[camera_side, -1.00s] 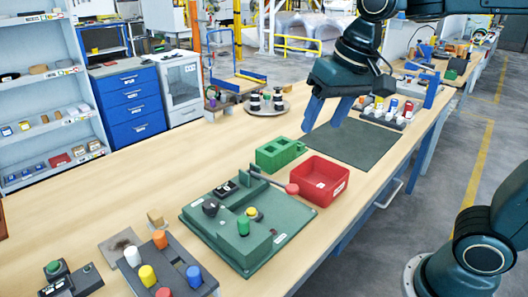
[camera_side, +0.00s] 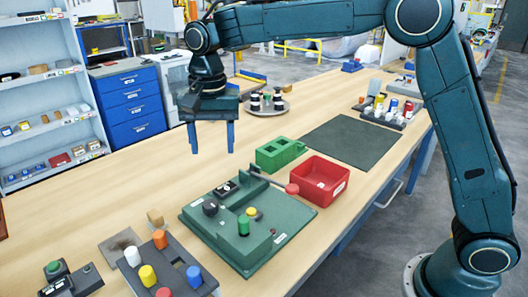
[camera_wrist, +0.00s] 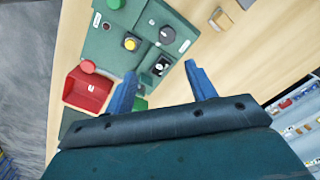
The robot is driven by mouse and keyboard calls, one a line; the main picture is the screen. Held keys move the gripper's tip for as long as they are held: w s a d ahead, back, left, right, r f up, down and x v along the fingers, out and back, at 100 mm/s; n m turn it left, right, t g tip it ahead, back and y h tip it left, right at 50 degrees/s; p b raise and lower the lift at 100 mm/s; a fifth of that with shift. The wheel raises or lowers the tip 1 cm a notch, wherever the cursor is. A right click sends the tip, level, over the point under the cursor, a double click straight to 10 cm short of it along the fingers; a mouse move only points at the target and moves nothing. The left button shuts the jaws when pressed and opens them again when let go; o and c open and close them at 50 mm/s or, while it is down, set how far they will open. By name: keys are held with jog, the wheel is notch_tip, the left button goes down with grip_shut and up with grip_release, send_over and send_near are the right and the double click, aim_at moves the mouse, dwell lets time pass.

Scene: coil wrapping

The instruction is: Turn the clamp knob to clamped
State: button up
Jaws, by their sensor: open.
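A green control panel (camera_side: 215,238) lies on the bench. It carries a black knob (camera_side: 210,208), a yellow knob (camera_side: 251,212), a green button (camera_side: 243,226) and a lever with a red ball end (camera_side: 292,188). The labels are too small to read, so I cannot tell for sure which one is the clamp knob or its setting; the black knob (camera_wrist: 168,34) has a label beside it in the wrist view. My gripper (camera_side: 212,150) is open and empty, fingers down, above the bench beyond the panel's far side. In the wrist view its fingers (camera_wrist: 160,72) point toward the panel.
A red bin (camera_side: 320,199) and a green block with openings (camera_side: 279,154) stand right of the panel. A dark mat (camera_side: 355,140) lies farther right. A grey box with coloured pegs (camera_side: 181,275) stands at the front left.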

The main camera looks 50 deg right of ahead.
aim_at(210, 203)
jog(key=shift+w+a+f+m, duration=0.3)
jog(key=shift+w+a+f, duration=0.4)
jog(key=shift+a+f, duration=0.2)
jog(key=shift+f, duration=0.2)
notch_tip(210, 203, down, 13)
jog(key=shift+f, duration=0.2)
jog(key=c, duration=1)
